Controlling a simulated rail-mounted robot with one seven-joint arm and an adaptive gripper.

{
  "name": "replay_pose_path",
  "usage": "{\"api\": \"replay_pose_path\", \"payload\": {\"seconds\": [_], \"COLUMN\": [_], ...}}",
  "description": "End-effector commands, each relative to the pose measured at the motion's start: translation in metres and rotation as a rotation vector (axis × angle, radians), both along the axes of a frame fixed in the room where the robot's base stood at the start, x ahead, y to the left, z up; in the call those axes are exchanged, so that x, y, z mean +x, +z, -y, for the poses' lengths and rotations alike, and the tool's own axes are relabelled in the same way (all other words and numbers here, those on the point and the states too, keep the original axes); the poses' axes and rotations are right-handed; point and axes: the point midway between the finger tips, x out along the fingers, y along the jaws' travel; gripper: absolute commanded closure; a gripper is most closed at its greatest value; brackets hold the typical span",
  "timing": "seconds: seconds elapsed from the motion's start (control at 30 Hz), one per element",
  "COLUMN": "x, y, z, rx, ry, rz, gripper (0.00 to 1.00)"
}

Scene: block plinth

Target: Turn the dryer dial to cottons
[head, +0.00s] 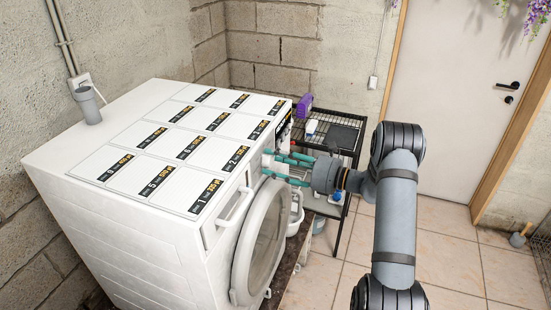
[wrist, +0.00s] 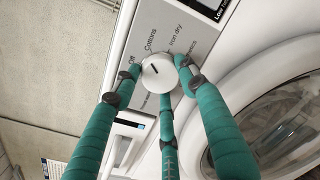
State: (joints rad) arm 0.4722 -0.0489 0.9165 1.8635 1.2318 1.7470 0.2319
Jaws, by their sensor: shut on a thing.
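The white dryer (head: 75,185) stands at the left in the head view, its front facing right. In the wrist view the round white dial (wrist: 163,80) sits on a grey panel and carries a short dark slanted mark. The labels Off, Cottons, Iron dry and a partly covered one surround it. The mark slants up and left, roughly toward the side of Off and Cottons; the exact setting is hard to tell. My gripper (head: 288,168) has teal fingers at the dryer's front panel. In the wrist view its three fingertips (wrist: 159,75) close around the dial's rim. The dial is hidden in the head view.
The round dryer door (head: 262,245) is below my gripper. A black wire rack (head: 345,125) with a purple item (head: 304,104) stands behind it. Tiled floor is open at the right.

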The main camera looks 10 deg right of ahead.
Motion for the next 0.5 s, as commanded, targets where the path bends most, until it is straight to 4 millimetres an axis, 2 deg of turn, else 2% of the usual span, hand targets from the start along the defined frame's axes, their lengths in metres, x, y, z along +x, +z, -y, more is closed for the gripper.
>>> {"api": "replay_pose_path", "payload": {"seconds": [0.2,0.5], "x": [-0.0031,-0.0039], "y": [-0.0050,-0.0063], "z": [-0.0001,-0.0010], "rx": [0.052,0.086], "ry": [0.005,0.007], "rz": [-0.103,-0.155], "gripper": [0.84,0.84]}}
